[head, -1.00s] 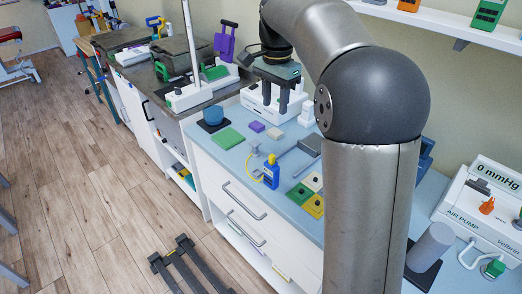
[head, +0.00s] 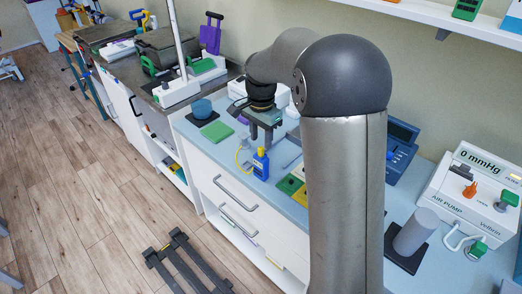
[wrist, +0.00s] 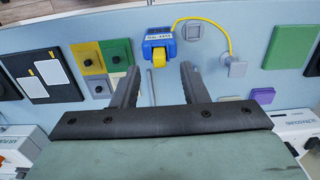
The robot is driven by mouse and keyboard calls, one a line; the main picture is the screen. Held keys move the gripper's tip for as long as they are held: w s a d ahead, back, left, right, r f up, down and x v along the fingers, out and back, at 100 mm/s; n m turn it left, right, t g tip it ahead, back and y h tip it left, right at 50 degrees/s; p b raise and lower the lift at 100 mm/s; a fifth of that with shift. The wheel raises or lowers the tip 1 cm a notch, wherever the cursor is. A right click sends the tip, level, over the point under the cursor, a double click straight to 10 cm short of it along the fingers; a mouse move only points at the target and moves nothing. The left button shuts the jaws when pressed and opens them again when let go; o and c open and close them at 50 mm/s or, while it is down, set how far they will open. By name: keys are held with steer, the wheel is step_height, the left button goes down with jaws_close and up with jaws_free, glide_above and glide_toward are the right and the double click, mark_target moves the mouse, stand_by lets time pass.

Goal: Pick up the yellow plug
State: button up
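A blue device (wrist: 158,42) with a pale label has a yellow block (wrist: 159,64) on its near side, which looks like the yellow plug. A yellow cable (wrist: 217,22) loops from the device to a grey fitting (wrist: 236,67). In the head view the blue device (head: 261,167) stands upright on the pale blue counter, near its front edge. My gripper (wrist: 157,70) is open and empty, pointing down. In the wrist view the yellow block shows between its fingertips; contact cannot be told. In the head view my gripper (head: 262,140) hangs just behind and above the device.
Coloured tiles (wrist: 95,86) with small knobs lie left of the fingers in the wrist view. A green pad (head: 217,131) and a blue bowl (head: 202,109) are at the counter's left. An air pump (head: 470,190) stands at the right.

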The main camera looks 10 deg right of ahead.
mark_target(261, 147)
steer(key=shift+f, duration=1.55)
steer(key=c, duration=0.9)
steer(key=shift+o, duration=0.2)
steer(key=shift+r, duration=0.15)
